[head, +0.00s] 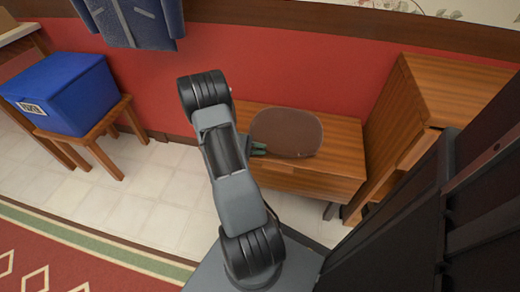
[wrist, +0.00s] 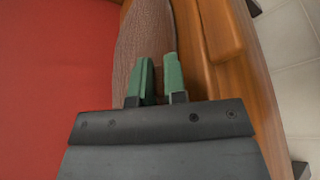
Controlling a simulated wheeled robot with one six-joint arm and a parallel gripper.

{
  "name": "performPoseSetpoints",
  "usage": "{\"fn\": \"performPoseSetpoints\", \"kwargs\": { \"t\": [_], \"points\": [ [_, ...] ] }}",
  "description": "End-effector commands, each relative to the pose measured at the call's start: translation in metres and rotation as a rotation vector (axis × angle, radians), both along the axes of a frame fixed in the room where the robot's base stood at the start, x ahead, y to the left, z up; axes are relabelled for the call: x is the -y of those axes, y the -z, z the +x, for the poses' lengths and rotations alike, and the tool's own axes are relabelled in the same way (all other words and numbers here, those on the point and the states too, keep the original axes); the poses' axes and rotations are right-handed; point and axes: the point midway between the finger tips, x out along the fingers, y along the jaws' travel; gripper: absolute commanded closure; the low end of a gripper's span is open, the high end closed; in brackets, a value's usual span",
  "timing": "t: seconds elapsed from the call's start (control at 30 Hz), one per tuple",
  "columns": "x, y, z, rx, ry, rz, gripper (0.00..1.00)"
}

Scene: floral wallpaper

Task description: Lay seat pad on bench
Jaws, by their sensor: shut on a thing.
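The brown seat pad (head: 287,133) is a rounded flat cushion over the wooden bench (head: 320,183) in the head view. In the wrist view the pad (wrist: 146,42) shows as a textured brown surface beyond the fingers. My gripper (head: 259,149) has green fingertips and is shut on the pad's left edge in the head view. The fingers also show in the wrist view (wrist: 160,82). The bench (wrist: 240,55) shows beside the pad there. I cannot tell whether the pad touches the bench top.
A wooden cabinet (head: 455,88) stands right of the bench. A blue box (head: 62,90) sits on a wooden stool (head: 98,130) at the left. A blue jacket (head: 130,18) hangs on the red wall. Tiled floor (head: 155,205) is clear left of my arm.

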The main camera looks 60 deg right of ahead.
Motion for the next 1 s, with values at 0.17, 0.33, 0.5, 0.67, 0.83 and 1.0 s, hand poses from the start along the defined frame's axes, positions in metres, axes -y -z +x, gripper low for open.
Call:
{"fn": "performPoseSetpoints", "kwargs": {
  "t": [0.17,0.33,0.5,0.67,0.83,1.0],
  "points": [
    [0.000,0.001,0.000,0.000,0.000,0.000,0.82],
    [0.000,0.001,0.000,0.000,0.000,0.000,0.65],
    [0.000,0.001,0.000,0.000,0.000,0.000,0.62],
    [-0.001,-0.002,0.001,-0.001,-0.001,-0.001,0.62],
    [-0.012,-0.009,0.018,0.000,-0.004,0.000,0.62],
    [-0.031,-0.017,0.045,0.000,-0.006,-0.001,0.62]
  ]
}}
